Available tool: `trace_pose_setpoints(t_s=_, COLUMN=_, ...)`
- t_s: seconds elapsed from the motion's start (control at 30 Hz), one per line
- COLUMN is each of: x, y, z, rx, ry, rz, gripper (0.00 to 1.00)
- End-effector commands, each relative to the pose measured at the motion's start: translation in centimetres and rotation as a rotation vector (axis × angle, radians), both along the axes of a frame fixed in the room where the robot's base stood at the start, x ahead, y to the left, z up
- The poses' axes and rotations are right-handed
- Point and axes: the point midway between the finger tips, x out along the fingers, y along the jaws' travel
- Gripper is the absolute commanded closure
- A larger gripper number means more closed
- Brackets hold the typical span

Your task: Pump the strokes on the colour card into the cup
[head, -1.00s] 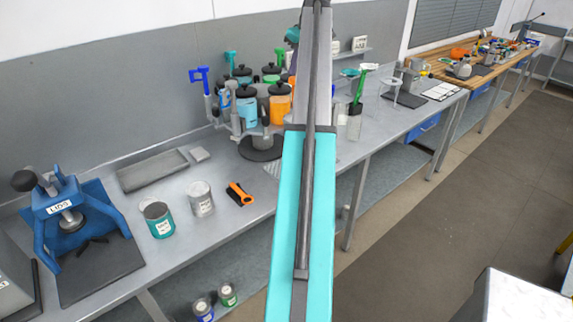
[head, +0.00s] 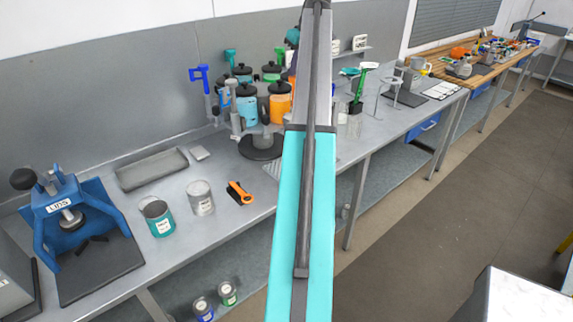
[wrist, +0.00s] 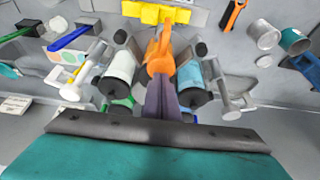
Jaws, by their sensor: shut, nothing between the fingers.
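The drum carousel (head: 262,148) stands on the bench, partly hidden behind my arm. A blue drum (head: 247,108) and an orange drum (head: 281,106) with dark lids show on it. In the wrist view, a white drum (wrist: 120,68) and a blue drum (wrist: 190,75) flank my gripper (wrist: 160,80). My gripper is shut and empty, its fingertips in front of or against an orange part (wrist: 161,55); contact is unclear. A card with coloured dots (wrist: 62,52) shows left in the wrist view. I cannot tell which vessel is the cup.
A teal tin (head: 158,220), a grey tin (head: 200,200) and an orange-black tool (head: 240,194) lie left of my arm. A blue lid press (head: 72,225) stands far left. A grey tray (head: 150,170) lies behind. A green-handled tool (head: 359,88) stands right of my arm.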

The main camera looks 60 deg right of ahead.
Motion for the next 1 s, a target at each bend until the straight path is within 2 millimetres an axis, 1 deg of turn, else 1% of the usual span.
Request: trace_pose_setpoints(t_s=1.0, x=-0.1, y=0.0, z=-2.9, rx=0.002, ry=0.002, rz=0.000, gripper=1.00)
